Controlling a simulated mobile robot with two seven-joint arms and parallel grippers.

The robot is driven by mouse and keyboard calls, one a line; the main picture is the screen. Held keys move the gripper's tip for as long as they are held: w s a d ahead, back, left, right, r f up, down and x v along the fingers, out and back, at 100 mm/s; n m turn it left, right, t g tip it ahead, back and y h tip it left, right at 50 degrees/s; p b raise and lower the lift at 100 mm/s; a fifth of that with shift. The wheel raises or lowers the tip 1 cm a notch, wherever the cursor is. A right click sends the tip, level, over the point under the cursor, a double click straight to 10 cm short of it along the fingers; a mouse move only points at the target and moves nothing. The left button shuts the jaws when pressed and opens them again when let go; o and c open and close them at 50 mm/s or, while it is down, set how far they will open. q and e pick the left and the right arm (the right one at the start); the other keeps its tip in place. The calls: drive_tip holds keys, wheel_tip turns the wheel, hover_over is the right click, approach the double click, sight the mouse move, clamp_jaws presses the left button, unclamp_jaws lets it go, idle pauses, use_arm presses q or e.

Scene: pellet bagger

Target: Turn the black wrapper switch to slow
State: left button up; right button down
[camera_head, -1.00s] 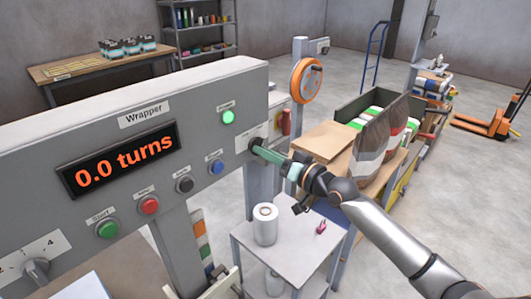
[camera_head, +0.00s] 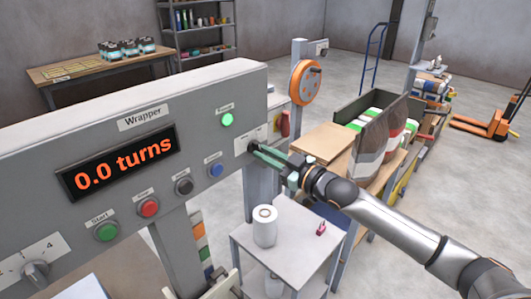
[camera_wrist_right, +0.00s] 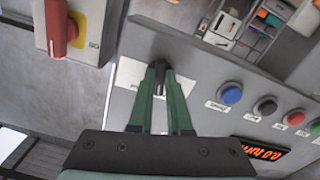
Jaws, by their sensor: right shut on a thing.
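The black wrapper switch (camera_head: 251,145) is a small dark knob on a pale label plate at the right end of the grey Wrapper panel (camera_head: 60,145). My right gripper (camera_head: 257,152) reaches it from the right. In the right wrist view, its two green fingers (camera_wrist_right: 162,88) are closed around the dark knob (camera_wrist_right: 160,70), one on each side. The label's markings and the knob's pointing direction are too small or hidden to read. The display (camera_head: 118,162) reads 0.0 turns, and a green lamp (camera_head: 227,120) is lit. My left gripper is not in view.
Blue (camera_head: 215,170), black (camera_head: 183,186), red (camera_head: 149,207) and green (camera_head: 107,231) buttons line the panel. A red switch on a yellow plate (camera_wrist_right: 80,30) sits close beside the gripper. A small table with a white roll (camera_head: 265,226) stands below the arm.

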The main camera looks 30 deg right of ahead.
drive_tip(key=shift+n+p, duration=0.3)
drive_tip(key=shift+n, duration=1.1)
drive_tip(key=c, duration=0.9)
unclamp_jaws()
drive_tip(key=shift+o, duration=0.2)
drive_tip(key=b+v, duration=0.1)
drive_tip(key=v, duration=1.1)
drive_tip(key=shift+s+d, duration=0.15)
drive_tip(key=shift+s, duration=0.05)
